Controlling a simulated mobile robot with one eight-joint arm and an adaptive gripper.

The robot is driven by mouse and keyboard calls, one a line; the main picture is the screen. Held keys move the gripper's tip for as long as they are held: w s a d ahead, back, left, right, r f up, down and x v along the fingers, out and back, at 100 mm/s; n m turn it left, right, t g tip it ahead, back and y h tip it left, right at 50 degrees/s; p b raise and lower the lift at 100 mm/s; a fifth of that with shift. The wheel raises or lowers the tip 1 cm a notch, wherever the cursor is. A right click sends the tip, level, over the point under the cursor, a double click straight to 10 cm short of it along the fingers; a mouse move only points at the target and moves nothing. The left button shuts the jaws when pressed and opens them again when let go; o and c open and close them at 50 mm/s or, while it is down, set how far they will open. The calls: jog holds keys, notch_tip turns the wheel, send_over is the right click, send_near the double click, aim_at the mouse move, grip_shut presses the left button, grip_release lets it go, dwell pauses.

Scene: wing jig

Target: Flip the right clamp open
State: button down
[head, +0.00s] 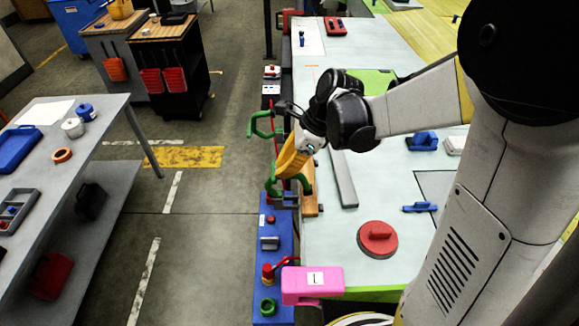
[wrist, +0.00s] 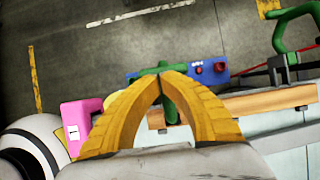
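My gripper (head: 278,173) has yellow fingers, and their tips meet in the wrist view (wrist: 162,70). It is at the nearer green clamp (head: 273,187) on the left edge of the jig table. Green parts of this clamp (wrist: 181,104) show between and behind the fingers in the wrist view. I cannot tell whether the fingertips touch or pinch it. A second green clamp (head: 262,124) stands farther along the same edge. In the wrist view this second clamp (wrist: 281,42) is at the upper right, with an upright green arm.
A wooden block (head: 309,190) and a grey bar (head: 343,178) lie beside the nearer clamp. A blue panel (head: 286,240) and a pink box (head: 312,284) are in front. A red disc (head: 377,240) lies on the table. The floor aisle to the left is clear.

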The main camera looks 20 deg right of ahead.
jog(key=w+a+f+g+h+b, duration=0.1)
jog(key=w+a+f+h+b, duration=0.3)
jog(key=a+f+b, duration=0.3)
jog(key=shift+a+f+g+h, duration=0.3)
jog(key=shift+a+f+h, duration=0.4)
jog(key=shift+a, duration=1.95)
jog(key=shift+f, duration=0.15)
